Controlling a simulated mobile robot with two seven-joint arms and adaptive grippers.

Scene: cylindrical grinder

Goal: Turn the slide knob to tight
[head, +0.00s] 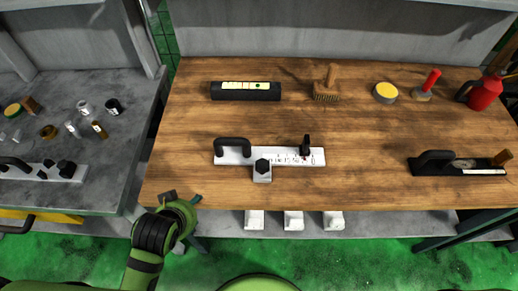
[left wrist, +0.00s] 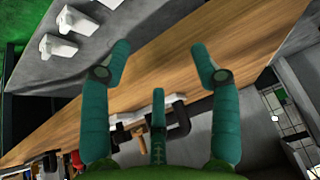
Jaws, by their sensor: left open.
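A white marked bar (head: 235,158) lies on the wooden workbench, with a black loop handle at its left end and a dark upright piece at its right end. A small white block at its front edge carries a black faceted knob (head: 262,166), which looks like the slide knob; its setting is too small to read. My left gripper (head: 183,201) is open and empty by the bench's front left corner, to the left of the knob and apart from it. In the left wrist view its teal fingers (left wrist: 163,60) are spread. My right gripper is not in view.
A black level (head: 246,92), brush (head: 327,85), yellow-topped tin (head: 385,92) and red can (head: 484,94) stand at the back. A black-handled tool (head: 458,165) lies at right. White blocks (head: 293,220) sit under the bench's front edge. The wood left of the bar is clear.

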